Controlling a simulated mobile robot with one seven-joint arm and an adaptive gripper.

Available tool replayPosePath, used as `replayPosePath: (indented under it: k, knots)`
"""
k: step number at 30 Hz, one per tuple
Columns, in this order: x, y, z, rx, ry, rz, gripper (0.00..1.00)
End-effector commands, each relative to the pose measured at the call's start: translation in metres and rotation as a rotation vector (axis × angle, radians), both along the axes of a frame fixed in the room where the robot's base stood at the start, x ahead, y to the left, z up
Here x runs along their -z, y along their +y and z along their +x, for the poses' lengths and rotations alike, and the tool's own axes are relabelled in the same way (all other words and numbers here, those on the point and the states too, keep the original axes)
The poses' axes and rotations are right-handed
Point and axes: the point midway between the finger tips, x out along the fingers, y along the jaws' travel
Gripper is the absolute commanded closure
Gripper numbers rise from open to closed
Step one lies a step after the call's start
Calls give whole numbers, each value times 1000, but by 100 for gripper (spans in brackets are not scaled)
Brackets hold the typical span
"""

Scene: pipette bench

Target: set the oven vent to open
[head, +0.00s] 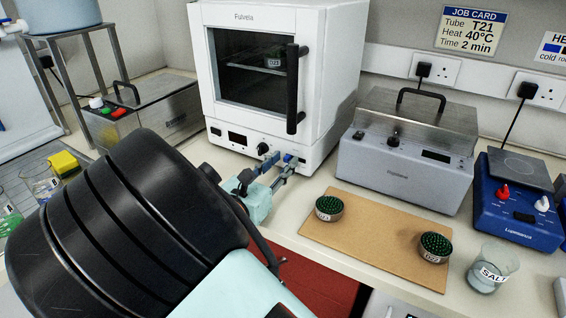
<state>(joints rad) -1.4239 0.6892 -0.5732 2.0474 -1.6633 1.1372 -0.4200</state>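The white oven (325,116) stands at the back centre with its glass door closed. Its lower front panel has a dark display, a black knob (263,149) and a small blue part (288,157) that may be the vent control. My gripper (282,161) is at this panel, right of the black knob, with its fingers apart. The blue part shows at the fingertips; I cannot tell whether they touch it. The fingers partly cover the panel, and the vent's setting is too small to read.
A tan board (375,236) with two green-topped round containers lies right of my gripper. A grey lidded bath (405,165) and a blue hotplate (520,205) stand at the right. A SALT beaker (491,270) is near the front. A steel bath (150,120) stands left of the oven.

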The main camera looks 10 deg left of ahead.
Motion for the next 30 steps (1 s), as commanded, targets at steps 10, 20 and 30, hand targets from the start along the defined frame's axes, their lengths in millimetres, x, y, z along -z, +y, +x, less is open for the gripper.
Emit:
replayPosePath:
  k: [10,20,30]
  knots:
    - [0,-1,1,1,0,1,81]
    - [0,-1,1,1,0,1,100]
    - [-1,-3,0,2,1,0,100]
